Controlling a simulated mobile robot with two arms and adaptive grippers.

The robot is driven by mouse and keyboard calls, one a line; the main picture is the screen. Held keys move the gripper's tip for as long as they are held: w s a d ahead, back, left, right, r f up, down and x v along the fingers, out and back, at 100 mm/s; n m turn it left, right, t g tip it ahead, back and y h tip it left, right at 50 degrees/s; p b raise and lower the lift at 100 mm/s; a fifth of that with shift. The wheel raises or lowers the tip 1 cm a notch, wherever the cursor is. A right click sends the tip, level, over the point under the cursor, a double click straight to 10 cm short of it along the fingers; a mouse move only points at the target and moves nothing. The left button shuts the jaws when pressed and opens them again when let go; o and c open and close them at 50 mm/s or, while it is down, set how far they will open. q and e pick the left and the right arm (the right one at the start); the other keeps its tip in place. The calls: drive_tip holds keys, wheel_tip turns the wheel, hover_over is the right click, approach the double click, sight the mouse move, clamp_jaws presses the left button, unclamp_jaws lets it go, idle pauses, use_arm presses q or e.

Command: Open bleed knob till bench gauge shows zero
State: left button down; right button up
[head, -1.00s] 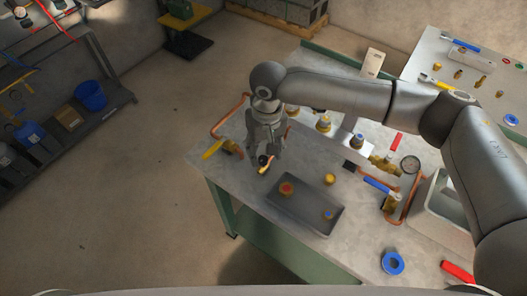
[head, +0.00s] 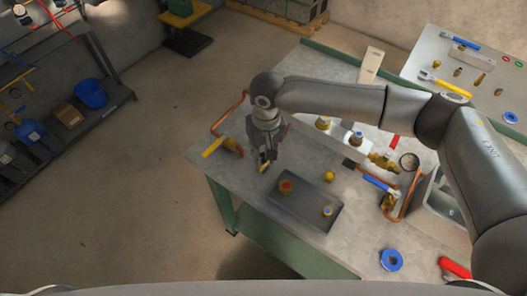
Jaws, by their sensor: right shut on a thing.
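My right gripper (head: 264,161) points down above the left part of the workbench, just behind the dark tray. It is shut on a small part with a yellow bit (head: 263,168) showing; the fingers hide most of it, and I cannot tell if it is the bleed knob. A round gauge (head: 409,161) stands at the right on the brass and copper pipework; its reading is too small to make out. My left gripper is not in view.
The dark tray (head: 300,215) holds a red-and-yellow piece (head: 286,187) and a blue-topped piece (head: 327,211). A yellow-handled valve (head: 212,147) is left of my gripper. Blue tape (head: 391,260) lies front right, near a sink (head: 440,205). The bench front is mostly clear.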

drive_tip(key=shift+r+n+p, duration=0.1)
drive_tip(key=shift+n+p, duration=0.4)
drive_tip(key=shift+n, duration=0.1)
drive_tip(key=shift+n+p, duration=0.8)
drive_tip(key=shift+n, duration=0.3)
drive_tip(key=n+p, duration=0.1)
drive_tip(key=n, duration=0.1)
drive_tip(key=shift+n, duration=0.3)
clamp_jaws()
drive_tip(key=n+p, duration=0.1)
drive_tip(key=n, duration=0.3)
drive_tip(key=shift+n+p, duration=0.3)
drive_tip(key=shift+p, duration=0.1)
drive_tip(key=n, duration=0.4)
drive_tip(key=shift+n+p, duration=0.3)
drive_tip(key=shift+p, duration=0.05)
drive_tip(key=n, duration=0.4)
drive_tip(key=shift+a+h, duration=0.1)
drive_tip(key=shift+h, duration=0.2)
drive_tip(key=n, duration=0.9)
drive_tip(key=shift+n, duration=0.3)
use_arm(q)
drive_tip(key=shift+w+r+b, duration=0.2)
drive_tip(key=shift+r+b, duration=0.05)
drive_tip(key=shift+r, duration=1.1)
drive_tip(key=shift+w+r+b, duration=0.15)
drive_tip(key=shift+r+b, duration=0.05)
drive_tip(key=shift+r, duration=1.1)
use_arm(e)
drive_tip(key=shift+n, duration=2.5)
